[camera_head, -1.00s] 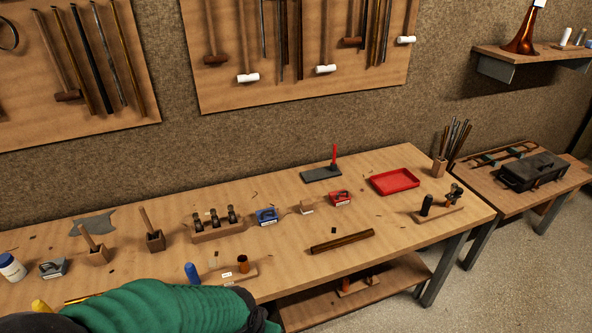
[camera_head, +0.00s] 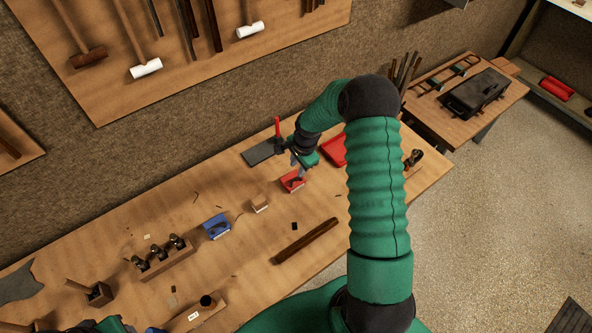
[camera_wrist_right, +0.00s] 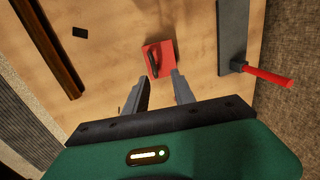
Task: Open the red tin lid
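The small red tin (camera_head: 291,182) sits on the workbench with a dark shape on its top. It also shows in the right wrist view (camera_wrist_right: 164,50), just beyond my fingertips. My right gripper (camera_head: 299,172) points down close above the tin. I cannot tell whether a finger touches the tin. Only a green and dark part of my left arm shows at the bottom left edge of the head view; its fingers cannot be made out.
A dark slab (camera_head: 259,152) with a red upright handle lies behind the tin. A red tray (camera_head: 334,150) is to its right, partly behind my arm. A small wooden block (camera_head: 260,204), a blue tin (camera_head: 216,227) and a dark wooden bar (camera_head: 306,241) lie nearby on the bench.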

